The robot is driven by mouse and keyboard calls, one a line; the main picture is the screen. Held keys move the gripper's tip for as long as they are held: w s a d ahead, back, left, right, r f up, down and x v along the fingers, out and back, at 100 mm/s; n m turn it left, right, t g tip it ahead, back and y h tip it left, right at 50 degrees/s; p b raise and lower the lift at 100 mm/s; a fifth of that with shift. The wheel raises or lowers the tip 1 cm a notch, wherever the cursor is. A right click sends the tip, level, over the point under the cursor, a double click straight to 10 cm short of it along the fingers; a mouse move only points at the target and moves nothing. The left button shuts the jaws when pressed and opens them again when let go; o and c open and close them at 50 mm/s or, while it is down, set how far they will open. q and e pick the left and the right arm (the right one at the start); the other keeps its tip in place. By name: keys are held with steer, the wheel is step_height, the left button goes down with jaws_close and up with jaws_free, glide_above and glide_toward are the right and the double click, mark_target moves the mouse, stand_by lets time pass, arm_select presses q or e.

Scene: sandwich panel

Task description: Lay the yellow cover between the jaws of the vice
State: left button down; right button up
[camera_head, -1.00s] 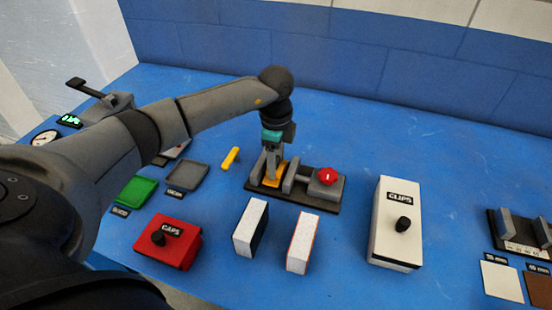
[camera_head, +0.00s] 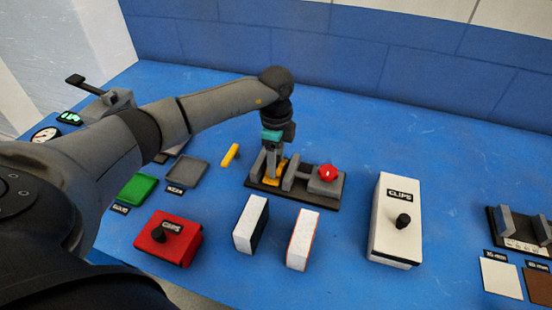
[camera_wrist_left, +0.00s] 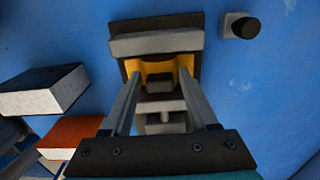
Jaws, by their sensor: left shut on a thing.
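The vice (camera_head: 322,187) stands mid-table on a dark base, with grey jaws and a red knob (camera_head: 328,172) at its right. My left gripper (camera_head: 274,174) points down between the jaws and is shut on the yellow cover (camera_head: 280,169). In the left wrist view the yellow cover (camera_wrist_left: 158,67) shows between the two fingers (camera_wrist_left: 160,100), close to a grey jaw (camera_wrist_left: 155,42). The fingers hide part of it, and I cannot tell whether it touches the vice bed. My right gripper is not in view.
A loose yellow bar (camera_head: 230,155) lies left of the vice. Two white blocks (camera_head: 251,222) (camera_head: 302,238) stand in front. A red caps box (camera_head: 168,238) is front left, a white clips box (camera_head: 396,215) right. A grey tray (camera_head: 186,173) and green tray (camera_head: 137,190) lie left.

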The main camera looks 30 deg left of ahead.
arm_select(q)
steer(key=shift+c, duration=0.3)
jaws_free()
steer(key=shift+o, duration=0.3)
steer(key=shift+r, duration=0.1)
step_height(320, 180, up, 8)
steer(key=p, duration=0.8)
steer(key=shift+r, duration=0.25)
steer(key=shift+f, duration=0.1)
